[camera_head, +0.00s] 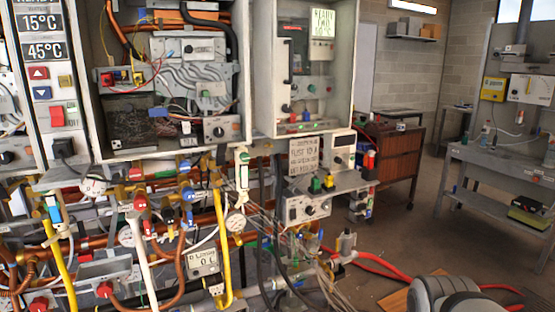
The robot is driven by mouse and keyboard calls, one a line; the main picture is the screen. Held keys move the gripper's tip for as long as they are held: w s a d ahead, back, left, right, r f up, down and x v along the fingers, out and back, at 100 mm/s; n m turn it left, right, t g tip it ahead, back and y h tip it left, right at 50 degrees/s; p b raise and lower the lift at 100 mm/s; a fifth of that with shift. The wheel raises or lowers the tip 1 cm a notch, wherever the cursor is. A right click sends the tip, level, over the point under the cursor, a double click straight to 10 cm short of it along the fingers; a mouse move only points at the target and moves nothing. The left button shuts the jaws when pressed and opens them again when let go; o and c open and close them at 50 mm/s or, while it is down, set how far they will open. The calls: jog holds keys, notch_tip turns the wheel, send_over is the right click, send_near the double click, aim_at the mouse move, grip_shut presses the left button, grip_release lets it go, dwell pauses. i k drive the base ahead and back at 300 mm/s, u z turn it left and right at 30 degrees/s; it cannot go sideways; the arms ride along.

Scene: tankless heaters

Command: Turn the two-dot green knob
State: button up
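Several green parts show, but none shows two dots clearly at this size. A green knob-like part (315,186) sits on top of a small control box (308,207) right of the middle, beside a yellow one (328,181). A green-topped white valve handle (243,168) hangs upright on the pipework to its left. Small green parts also sit on the ledge of the right cabinet (306,116). I cannot tell which is the two-dot knob. A grey rounded part of my arm shows at the bottom right. My gripper's fingers are not in view.
Dense copper pipes, red and blue valve handles (187,194), and yellow hoses (222,245) crowd the lower left. Open heater cabinets (165,148) stand above. Red hoses (385,268) lie on the floor. A brown cart (400,150) and grey workbench (500,160) stand behind; the floor between is clear.

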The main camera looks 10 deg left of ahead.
aim_at(244, 157)
jog(key=i, duration=0.9)
jog(key=u, duration=0.05)
